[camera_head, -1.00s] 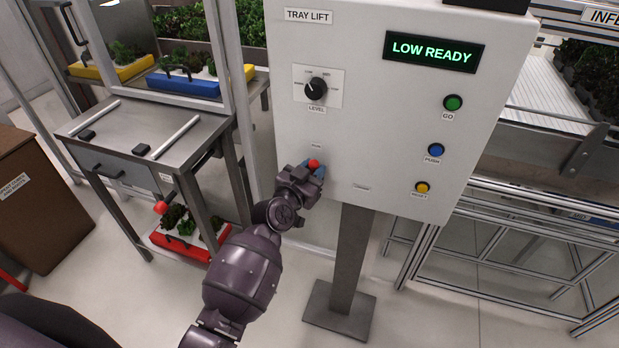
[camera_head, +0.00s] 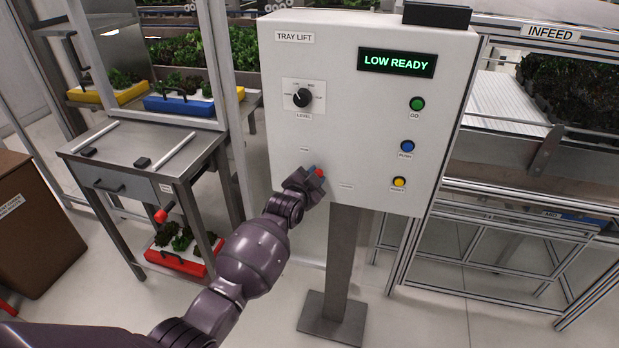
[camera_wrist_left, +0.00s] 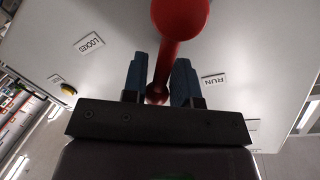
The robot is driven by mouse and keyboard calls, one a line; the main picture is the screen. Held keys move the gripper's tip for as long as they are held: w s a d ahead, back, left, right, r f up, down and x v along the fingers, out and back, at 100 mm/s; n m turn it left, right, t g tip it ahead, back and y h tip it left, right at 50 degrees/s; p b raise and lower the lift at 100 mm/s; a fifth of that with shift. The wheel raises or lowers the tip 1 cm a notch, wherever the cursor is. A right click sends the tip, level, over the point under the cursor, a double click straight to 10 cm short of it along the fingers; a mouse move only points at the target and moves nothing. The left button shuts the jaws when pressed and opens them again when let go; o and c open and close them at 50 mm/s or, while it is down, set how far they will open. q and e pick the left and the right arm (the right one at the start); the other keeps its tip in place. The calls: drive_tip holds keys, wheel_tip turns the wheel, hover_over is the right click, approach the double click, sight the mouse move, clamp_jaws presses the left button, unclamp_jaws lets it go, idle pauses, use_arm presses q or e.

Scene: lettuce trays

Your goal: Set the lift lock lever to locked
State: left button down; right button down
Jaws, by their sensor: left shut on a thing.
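The lift lock lever is a red rod with a round red knob (camera_head: 319,172) low on the front of the white tray lift box (camera_head: 285,60). My left gripper (camera_head: 316,180) is at the lever. In the left wrist view, its two blue fingers (camera_wrist_left: 158,82) are shut around the red rod (camera_wrist_left: 163,62), with the big knob (camera_wrist_left: 180,14) beyond them. A LOCKED label (camera_wrist_left: 90,43) is on the left of the lever and a RUN label (camera_wrist_left: 214,80) on the right in that view. My right gripper is not in view.
The display (camera_head: 396,62) reads LOW READY. A level dial (camera_head: 302,97) and green (camera_head: 417,104), blue (camera_head: 407,146) and yellow (camera_head: 399,182) buttons are on the same panel. A steel cart (camera_head: 140,150) with a red knob (camera_head: 160,216) stands to the left. A grey post (camera_head: 340,260) supports the box.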

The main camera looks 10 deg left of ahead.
use_arm(q)
drive_tip(key=f+m, duration=0.1)
drive_tip(key=m, duration=0.1)
drive_tip(key=d+f+m+y+b, duration=0.1)
drive_tip(key=f+m, duration=0.1)
drive_tip(key=m, duration=0.1)
drive_tip(key=d+f+m+y+b, duration=0.1)
drive_tip(key=m, duration=0.1)
drive_tip(key=shift+d+f+m, duration=0.15)
drive_tip(key=shift+m, duration=0.15)
drive_tip(key=shift+f+m+y, duration=0.25)
drive_tip(key=shift+m+y, duration=0.05)
drive_tip(key=shift+m, duration=0.2)
drive_tip(key=c, duration=1.2)
unclamp_jaws()
drive_tip(key=shift+o, duration=0.2)
